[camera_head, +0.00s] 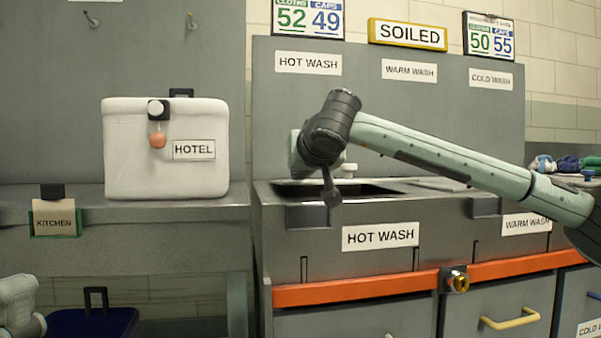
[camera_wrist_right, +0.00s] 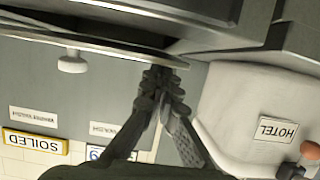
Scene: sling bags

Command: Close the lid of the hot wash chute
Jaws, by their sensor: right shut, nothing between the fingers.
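The hot wash chute shows as a dark opening (camera_head: 375,189) in the counter top, behind its HOT WASH label (camera_head: 380,236). The opening is uncovered at least in part. A lid plate (camera_wrist_right: 105,48) with a pale round knob (camera_wrist_right: 72,63) shows in the upside-down wrist view; the knob also shows at the back of the opening in the head view (camera_head: 348,168). My right gripper (camera_head: 331,196) is shut and empty, pointing down at the opening's front. In the wrist view its fingertips (camera_wrist_right: 165,80) are near the lid plate's edge; contact is unclear. My left gripper is not in view.
A white HOTEL bag (camera_head: 166,170) stands on the shelf at left, with a small KITCHEN holder (camera_head: 54,218) at the shelf front. A tall panel (camera_head: 400,110) rises behind the chutes. The warm wash section (camera_head: 526,222) is to the right, under my right arm.

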